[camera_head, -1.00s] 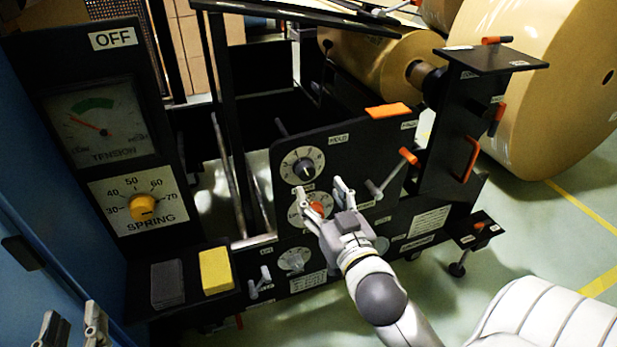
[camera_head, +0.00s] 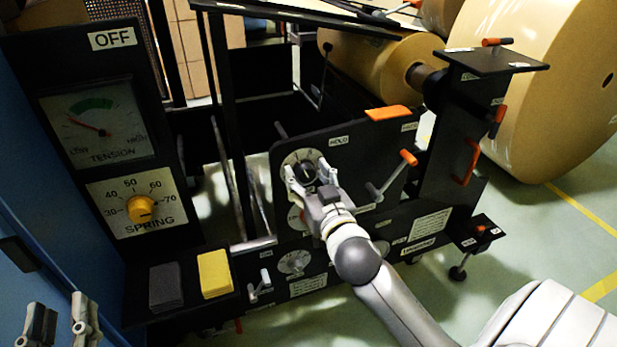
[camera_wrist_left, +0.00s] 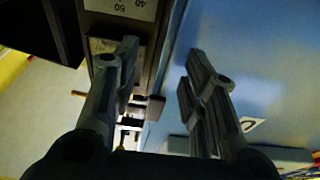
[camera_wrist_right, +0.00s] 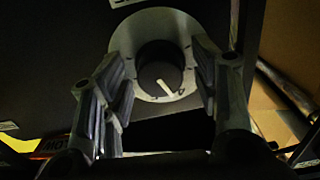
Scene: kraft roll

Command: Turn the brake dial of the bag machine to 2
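A round dial with a black knob (camera_head: 306,172) and a pale ring sits on the black front panel of the bag machine. In the right wrist view its knob (camera_wrist_right: 160,68) has a white pointer mark aimed toward the lower right of that picture; the numbers are too blurred to read. My right gripper (camera_head: 308,177) is at this dial, its open fingers (camera_wrist_right: 160,80) on either side of the knob; I cannot tell whether they touch it. My left gripper (camera_head: 58,318) is open and empty at the lower left, beside the blue cabinet; it also shows in the left wrist view (camera_wrist_left: 162,55).
An orange-tipped lever (camera_head: 407,158) sticks out to the right. A yellow SPRING knob (camera_head: 141,209) and tension gauge (camera_head: 98,125) are at the left.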

